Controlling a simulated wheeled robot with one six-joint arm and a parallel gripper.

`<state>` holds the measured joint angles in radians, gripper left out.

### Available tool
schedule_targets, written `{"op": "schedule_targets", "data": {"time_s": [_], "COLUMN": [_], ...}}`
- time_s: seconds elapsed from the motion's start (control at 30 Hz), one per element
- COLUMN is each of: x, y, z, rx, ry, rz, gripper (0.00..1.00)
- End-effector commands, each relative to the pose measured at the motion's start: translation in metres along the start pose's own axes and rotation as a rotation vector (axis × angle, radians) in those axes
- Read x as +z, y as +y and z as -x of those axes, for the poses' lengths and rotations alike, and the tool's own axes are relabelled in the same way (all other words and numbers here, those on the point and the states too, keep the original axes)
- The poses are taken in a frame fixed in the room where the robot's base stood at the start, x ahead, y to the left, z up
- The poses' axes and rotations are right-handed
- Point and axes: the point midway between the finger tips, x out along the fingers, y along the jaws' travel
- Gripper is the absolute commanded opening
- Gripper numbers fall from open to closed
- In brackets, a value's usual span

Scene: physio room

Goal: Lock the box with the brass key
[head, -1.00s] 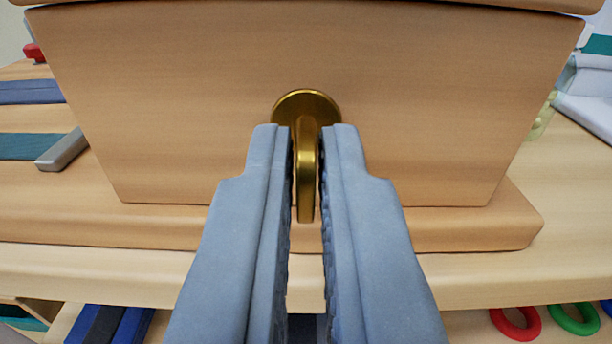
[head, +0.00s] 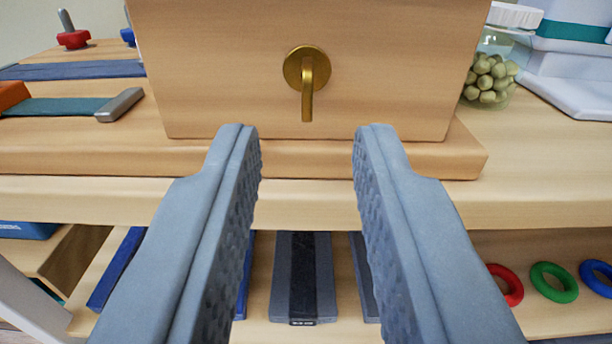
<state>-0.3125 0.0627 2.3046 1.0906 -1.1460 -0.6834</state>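The wooden box (head: 220,80) stands on a wooden base on the table, its front face toward me. The brass key (head: 307,95) sits in the round brass lock plate (head: 294,68) on that face. The key's bow hangs downward, seen nearly edge-on. My gripper (head: 306,135) is wide open and empty, in front of and below the key, and touches neither key nor box. The part of the key inside the lock is hidden. The top of the box is out of view.
A jar of green balls (head: 490,80) stands right of the box, beside a white device (head: 570,70). Straps (head: 75,72) and a grey bar (head: 120,105) lie at left. The shelf below holds a red ring (head: 507,285), a green ring (head: 553,282) and a blue ring (head: 597,277).

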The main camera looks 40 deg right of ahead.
Motion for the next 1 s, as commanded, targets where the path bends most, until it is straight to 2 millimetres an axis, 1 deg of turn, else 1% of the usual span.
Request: {"op": "schedule_targets", "data": {"time_s": [0.03, 0.3, 0.5, 0.6, 0.8, 1.0], "x": [0.0, 0.0, 0.001, 0.0, 0.001, 0.001], "y": [-0.001, -0.001, -0.001, -0.001, -0.001, 0.0], "z": [0.011, 0.057, 0.088, 0.1, 0.114, 0.118], "rx": [-0.005, -0.004, -0.003, -0.003, -0.002, 0.0], "ry": [0.0, 0.0, -0.001, 0.0, -0.001, -0.001], "rz": [0.0, 0.0, 0.001, 0.0, 0.002, 0.002], "gripper": [0.26, 0.26, 0.26, 0.26, 0.26, 0.26]}}
